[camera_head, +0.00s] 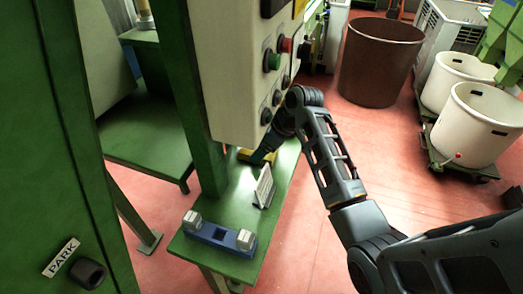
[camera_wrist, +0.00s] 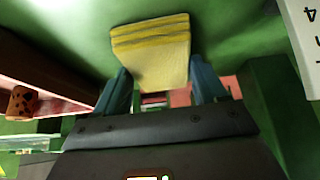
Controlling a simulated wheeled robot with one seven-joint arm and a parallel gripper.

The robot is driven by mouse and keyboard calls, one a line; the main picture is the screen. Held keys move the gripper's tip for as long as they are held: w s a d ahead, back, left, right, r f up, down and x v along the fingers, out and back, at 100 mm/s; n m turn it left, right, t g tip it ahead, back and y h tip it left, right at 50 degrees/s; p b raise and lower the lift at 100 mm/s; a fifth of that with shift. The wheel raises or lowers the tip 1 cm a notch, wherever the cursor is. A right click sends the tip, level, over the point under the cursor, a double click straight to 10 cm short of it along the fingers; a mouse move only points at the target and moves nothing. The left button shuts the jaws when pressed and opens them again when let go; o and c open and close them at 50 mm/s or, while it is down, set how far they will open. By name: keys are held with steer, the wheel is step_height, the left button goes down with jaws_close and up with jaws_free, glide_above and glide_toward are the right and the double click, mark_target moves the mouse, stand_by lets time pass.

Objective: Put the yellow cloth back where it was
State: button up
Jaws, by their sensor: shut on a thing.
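The yellow cloth (camera_wrist: 158,58) is folded, with darker stripes near one end. In the wrist view it is between the two blue fingers of my gripper (camera_wrist: 163,88), which is shut on it. In the head view a small part of the yellow cloth (camera_head: 262,157) shows low over the far part of the green bench (camera_head: 225,188), beside the green post. My gripper (camera_head: 262,158) is there too, partly hidden behind the white control box. I cannot tell whether the cloth touches the bench.
A white card (camera_head: 263,187) stands on the bench near my gripper. A blue holder (camera_head: 218,235) with pale blocks sits at the near end. The control box (camera_head: 240,70) with buttons hangs above. A cork-coloured piece (camera_wrist: 22,102) shows at the left of the wrist view.

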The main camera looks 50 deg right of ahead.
steer(key=o, duration=1.1)
steer(key=shift+r, duration=0.15)
steer(key=v, duration=1.2)
